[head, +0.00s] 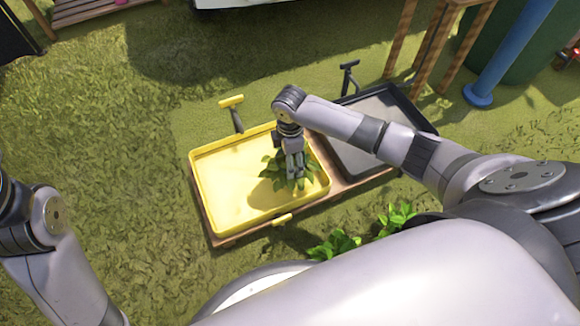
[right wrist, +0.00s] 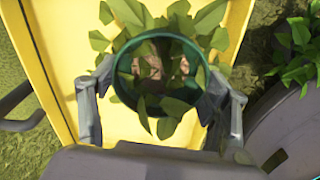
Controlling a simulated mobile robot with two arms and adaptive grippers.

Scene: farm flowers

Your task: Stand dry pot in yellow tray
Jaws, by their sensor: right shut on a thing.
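My right gripper (head: 295,170) is over the right part of the yellow tray (head: 222,187). It is shut on a green-rimmed pot (right wrist: 148,68), with one finger on each side of the pot in the right wrist view. The pot looks upright, with brown soil and green leaves (head: 270,170) spreading round the gripper. The gripper and leaves hide the pot's body in the head view. I cannot tell whether its base touches the tray floor. The yellow tray also shows in the right wrist view (right wrist: 68,75). My left arm is at the left edge, its gripper out of view.
A dark tray (head: 345,160) stands right of the yellow one, on the same wooden base. A yellow-handled tool (head: 233,108) and a dark-handled tool (head: 348,75) stand behind the trays. Other leafy plants (head: 335,245) are close to my body. Wooden legs (head: 405,40) and a blue post (head: 505,55) stand at the back right.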

